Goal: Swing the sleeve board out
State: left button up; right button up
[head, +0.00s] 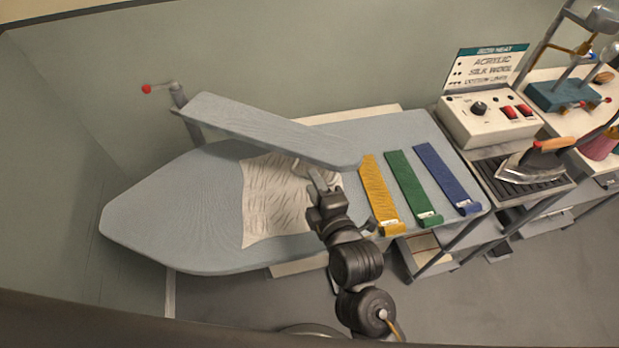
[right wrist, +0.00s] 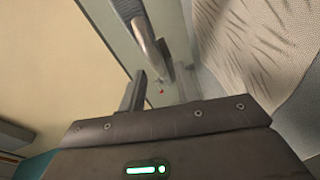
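The sleeve board (head: 270,132) is a long, narrow grey padded board above the back of the large ironing board (head: 165,215). Its left end sits at a post (head: 182,108) with a red-knobbed lever (head: 147,89). My right gripper (head: 315,175) is just below the sleeve board's right end, over the wrinkled cloth. In the right wrist view, its fingers (right wrist: 160,88) look parted, with a grey metal bar (right wrist: 150,42) just ahead. I cannot tell whether they touch it. My left gripper is not in view.
A wrinkled white cloth (head: 262,205) lies on the ironing board. Yellow (head: 378,195), green (head: 412,186) and blue (head: 446,178) strips lie to its right. An iron (head: 535,162) rests on a rack beside a control box (head: 490,120). The ironing board's left end is clear.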

jog(key=v, duration=0.7)
jog(key=shift+s+b, duration=0.4)
jog(key=shift+d+r, duration=0.1)
